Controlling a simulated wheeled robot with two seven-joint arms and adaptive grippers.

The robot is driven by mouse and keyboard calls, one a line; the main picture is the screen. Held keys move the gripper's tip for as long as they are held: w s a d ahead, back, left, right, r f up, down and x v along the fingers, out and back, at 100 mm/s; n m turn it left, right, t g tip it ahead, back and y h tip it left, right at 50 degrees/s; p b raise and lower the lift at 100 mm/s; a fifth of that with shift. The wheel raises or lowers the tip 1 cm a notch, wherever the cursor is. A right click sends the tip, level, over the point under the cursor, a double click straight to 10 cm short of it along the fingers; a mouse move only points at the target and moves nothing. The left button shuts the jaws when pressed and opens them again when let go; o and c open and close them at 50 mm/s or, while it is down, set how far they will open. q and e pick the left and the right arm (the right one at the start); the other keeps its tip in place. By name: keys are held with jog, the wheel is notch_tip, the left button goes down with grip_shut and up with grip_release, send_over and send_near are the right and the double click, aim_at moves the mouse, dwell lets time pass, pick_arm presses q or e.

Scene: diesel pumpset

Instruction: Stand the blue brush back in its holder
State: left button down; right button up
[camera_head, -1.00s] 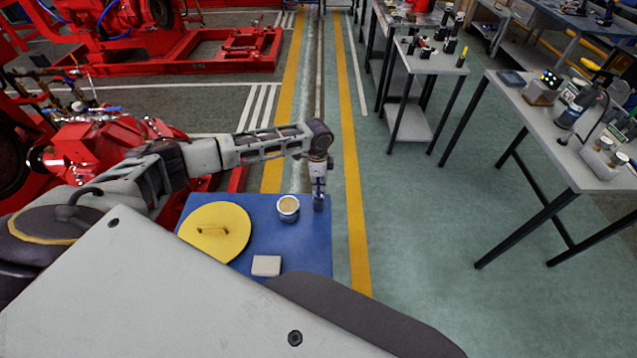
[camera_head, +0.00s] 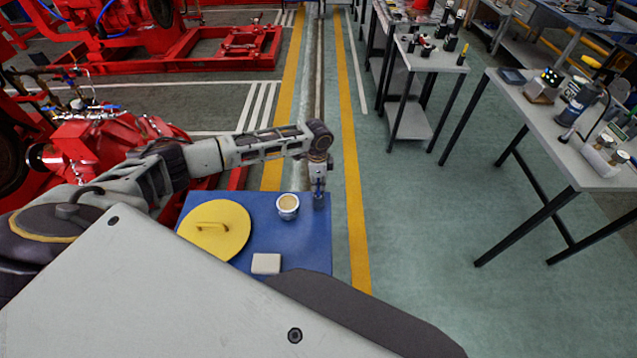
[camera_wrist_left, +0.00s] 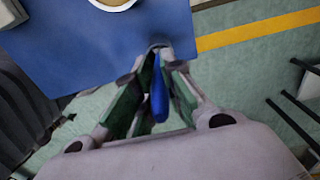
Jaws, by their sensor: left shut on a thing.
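My left gripper (camera_head: 319,188) is at the right back part of the blue table, pointing down. It is shut on the blue brush, whose blue handle (camera_wrist_left: 159,98) shows between the fingers in the left wrist view. A small dark cylinder (camera_head: 319,203), seemingly the holder, stands on the table directly below the gripper. In the left wrist view a dark rim (camera_wrist_left: 160,46) shows at the fingertips. The brush's lower end is hidden, so I cannot tell how far it is inside the holder. My right gripper is not in view.
On the blue table (camera_head: 305,250) are a white cup with tan contents (camera_head: 288,206), left of the gripper, a yellow round lid with a handle (camera_head: 214,230), and a small pale block (camera_head: 266,263). The table's right edge is close to the gripper. Grey workbenches (camera_head: 570,160) stand at the right.

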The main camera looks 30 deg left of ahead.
pick_arm(q)
jog(key=shift+f, duration=0.1)
dwell(0.3)
jog(key=c, duration=1.4)
grip_release()
jog(key=shift+c, duration=0.2)
jog(key=shift+r+p, duration=2.65)
jog(key=shift+r, duration=1.85)
jog(key=shift+f, duration=0.1)
